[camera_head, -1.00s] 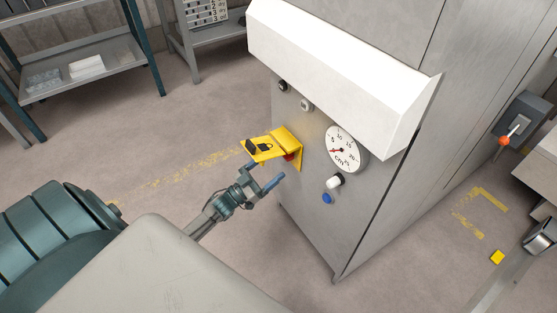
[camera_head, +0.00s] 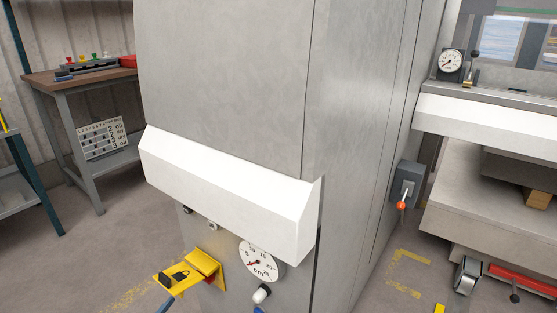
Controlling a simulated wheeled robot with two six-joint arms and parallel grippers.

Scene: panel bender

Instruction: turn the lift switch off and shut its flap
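A yellow flap (camera_head: 178,276) with a padlock mark sticks out from its yellow mount (camera_head: 207,268), low on the grey cabinet's front. It stands open, away from the panel. One blue fingertip of my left gripper (camera_head: 165,305) shows at the bottom edge, just below the flap's outer end. The rest of that gripper is out of frame, and I cannot tell if it touches the flap. My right gripper is not in view.
A round gauge (camera_head: 262,260), a white-topped knob (camera_head: 261,294) and a blue button (camera_head: 258,310) are right of the flap. A white hood (camera_head: 225,195) juts out above. A grey lever box (camera_head: 406,182) is on the cabinet's side. Floor left of the cabinet is clear.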

